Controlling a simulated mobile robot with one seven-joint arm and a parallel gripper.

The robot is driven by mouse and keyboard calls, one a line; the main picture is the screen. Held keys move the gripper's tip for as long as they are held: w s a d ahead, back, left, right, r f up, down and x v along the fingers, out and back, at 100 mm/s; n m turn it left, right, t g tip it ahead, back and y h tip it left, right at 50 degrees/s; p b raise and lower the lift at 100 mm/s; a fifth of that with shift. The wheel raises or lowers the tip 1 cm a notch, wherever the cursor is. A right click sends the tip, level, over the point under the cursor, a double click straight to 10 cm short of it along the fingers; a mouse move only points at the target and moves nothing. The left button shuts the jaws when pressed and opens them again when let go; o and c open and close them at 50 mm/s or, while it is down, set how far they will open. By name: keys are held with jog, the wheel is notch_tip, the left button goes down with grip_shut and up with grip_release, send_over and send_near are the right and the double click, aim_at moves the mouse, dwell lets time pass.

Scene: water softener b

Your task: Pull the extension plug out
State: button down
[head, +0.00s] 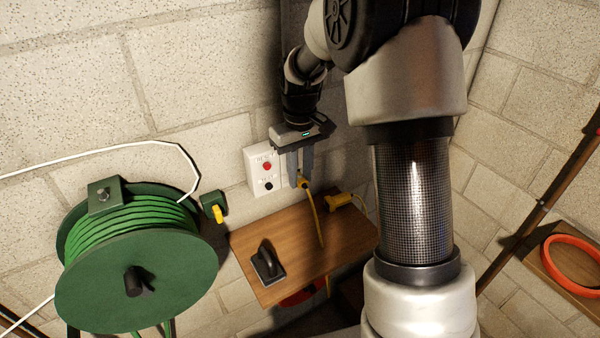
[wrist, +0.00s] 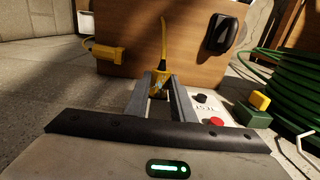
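The yellow extension plug (head: 303,183) is at the right side of a white wall plate (head: 258,160) with a red and a black button. Its yellow cord (head: 315,215) hangs down over a wooden board. My gripper (head: 300,182) points down at the plug in the head view. In the wrist view, the plug (wrist: 159,86) sits between the tips of my gripper (wrist: 160,84), which look closed on its sides. The fingers hide part of the plug, and I cannot tell whether it is seated in a socket.
A second yellow connector (head: 341,200) lies at the wooden board (head: 290,225), which also carries a black handle (head: 267,264). A green hose reel (head: 135,260) stands at left, near a green-and-yellow fitting (head: 215,207). The block wall is close behind the plug.

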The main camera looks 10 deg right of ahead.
jog(key=shift+s+r, duration=0.1)
dwell(0.3)
jog(key=s, duration=0.1)
jog(key=s+d, duration=0.1)
jog(key=s, duration=0.1)
jog(key=s+b, duration=0.1)
jog(key=s, duration=0.1)
jog(key=shift+s+d, duration=0.1)
jog(key=shift+d, duration=0.3)
dwell(0.4)
